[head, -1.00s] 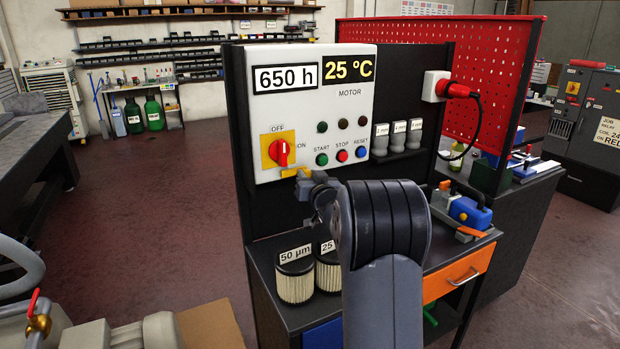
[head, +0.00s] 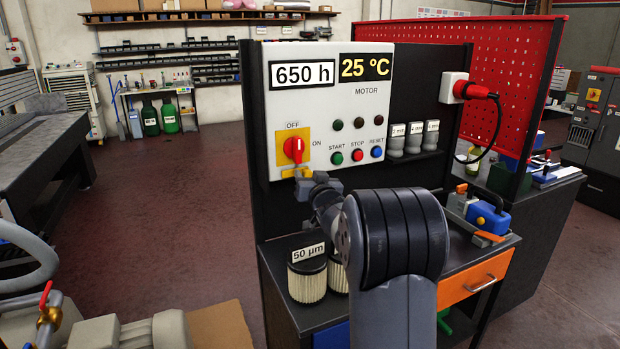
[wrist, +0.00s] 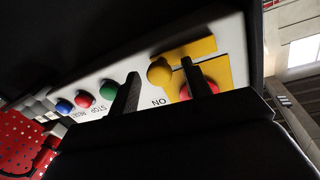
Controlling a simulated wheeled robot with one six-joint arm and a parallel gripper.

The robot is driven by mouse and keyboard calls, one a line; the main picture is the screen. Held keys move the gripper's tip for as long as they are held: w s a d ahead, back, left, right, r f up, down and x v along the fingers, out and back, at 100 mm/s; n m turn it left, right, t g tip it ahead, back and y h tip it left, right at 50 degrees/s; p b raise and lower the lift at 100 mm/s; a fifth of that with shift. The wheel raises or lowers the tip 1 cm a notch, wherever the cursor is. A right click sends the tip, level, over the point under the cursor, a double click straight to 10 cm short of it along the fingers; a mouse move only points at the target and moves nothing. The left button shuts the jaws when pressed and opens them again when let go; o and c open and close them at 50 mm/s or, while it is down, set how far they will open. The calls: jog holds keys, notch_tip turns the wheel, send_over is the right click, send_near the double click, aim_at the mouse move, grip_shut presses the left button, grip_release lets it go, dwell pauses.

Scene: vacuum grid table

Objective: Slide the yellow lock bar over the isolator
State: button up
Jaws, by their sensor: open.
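The isolator (head: 293,150) is a red rotary handle on a yellow plate (head: 280,142) at the panel's lower left, its handle upright towards OFF. The yellow lock bar (head: 297,171) sits just below the handle. In the wrist view, which is upside down, the bar (wrist: 198,46) shows above the red isolator (wrist: 205,89), with a round yellow knob (wrist: 159,71). My gripper (wrist: 160,70) is open, its two dark fingers on either side of the knob. I cannot tell whether they touch it. In the head view my gripper (head: 308,181) is at the bar, its fingertips partly hidden.
START, STOP and RESET buttons (head: 357,155) lie right of the isolator. Filter cartridges (head: 307,279) stand on the bench below my arm. A blue tool (head: 487,217) lies at the bench's right. A red plug (head: 480,90) with a cable is farther right.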

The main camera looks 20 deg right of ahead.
jog(key=s+a+b, duration=0.1)
jog(key=s, duration=0.9)
jog(key=shift+s+a, duration=0.15)
jog(key=shift+s, duration=0.25)
jog(key=shift+w, duration=0.1)
jog(key=w, duration=0.7)
jog(key=w+d+p, duration=0.1)
jog(key=w, duration=0.2)
jog(key=shift+w+d, duration=0.1)
jog(key=shift+w, duration=0.2)
jog(key=shift+d, duration=0.25)
